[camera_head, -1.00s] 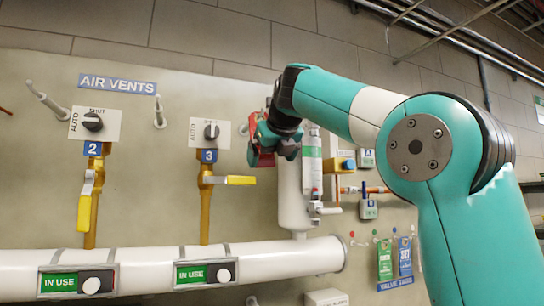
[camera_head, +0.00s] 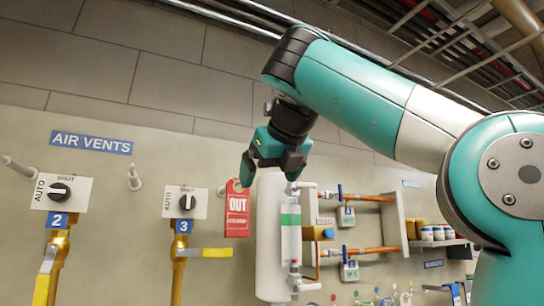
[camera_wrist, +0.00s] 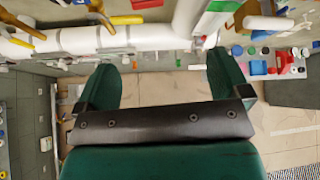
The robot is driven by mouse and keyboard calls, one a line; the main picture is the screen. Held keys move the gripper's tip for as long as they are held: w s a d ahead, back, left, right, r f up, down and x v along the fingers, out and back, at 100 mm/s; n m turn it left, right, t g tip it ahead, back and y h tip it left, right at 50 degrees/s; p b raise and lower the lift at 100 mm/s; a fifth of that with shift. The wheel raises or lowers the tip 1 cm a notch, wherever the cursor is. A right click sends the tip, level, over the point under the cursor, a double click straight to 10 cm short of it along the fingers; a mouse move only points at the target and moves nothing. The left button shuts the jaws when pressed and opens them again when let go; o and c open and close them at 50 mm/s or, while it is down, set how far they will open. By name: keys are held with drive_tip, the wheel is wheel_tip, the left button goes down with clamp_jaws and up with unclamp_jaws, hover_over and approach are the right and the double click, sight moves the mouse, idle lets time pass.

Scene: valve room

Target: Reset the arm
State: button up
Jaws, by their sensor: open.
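My gripper (camera_head: 269,172) is raised in front of the wall panel in the head view, just right of a red tag. In the wrist view my gripper (camera_wrist: 165,80) has its two fingers wide apart with nothing between them. The red tag (camera_head: 237,212), lettered OUT, hangs on the panel right of the valve 3 switch. The gripper appears clear of it. My arm reaches in from the right, bent at the elbow.
A white vertical cylinder (camera_head: 271,250) stands right below the gripper in the head view. Switch 2 (camera_head: 60,192), switch 3 (camera_head: 185,202) and a yellow valve handle (camera_head: 216,253) are to the left. Overhead pipes (camera_head: 440,50) run at upper right. The upper wall is clear.

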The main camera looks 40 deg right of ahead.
drive_tip(key=shift+s+a+r, duration=0.1)
drive_tip(key=shift+s+r, duration=0.05)
drive_tip(key=shift+s, duration=0.2)
drive_tip(key=w+a+f+n+g+y+b, duration=0.1)
drive_tip(key=w+a+f+n+b, duration=0.25)
drive_tip(key=f+n, duration=0.55)
drive_tip(key=w+a+f+n+y+b, duration=0.15)
drive_tip(key=a+f+n, duration=0.25)
drive_tip(key=f+n, duration=0.55)
drive_tip(key=s+a+f+n+g+y+b, duration=0.1)
drive_tip(key=s+a+f+n+g+b, duration=0.15)
drive_tip(key=f+n, duration=0.5)
drive_tip(key=s+a+f+n+g+y+b, duration=0.1)
drive_tip(key=a+f+n, duration=0.35)
drive_tip(key=f, duration=0.65)
drive_tip(key=s+a+f+n+g+y+b, duration=0.2)
drive_tip(key=s+a+f+n+g, duration=0.1)
drive_tip(key=s+f+n, duration=0.4)
drive_tip(key=s+a+f+n+g+y+b, duration=0.1)
drive_tip(key=s+a+f+n+g, duration=0.2)
drive_tip(key=s+f+n, duration=0.4)
wheel_tip(320, 180, down, 3)
drive_tip(key=shift+s+a+r+y+b, duration=0.1)
drive_tip(key=shift+s+a+y+b, duration=0.3)
drive_tip(key=shift+s, duration=0.85)
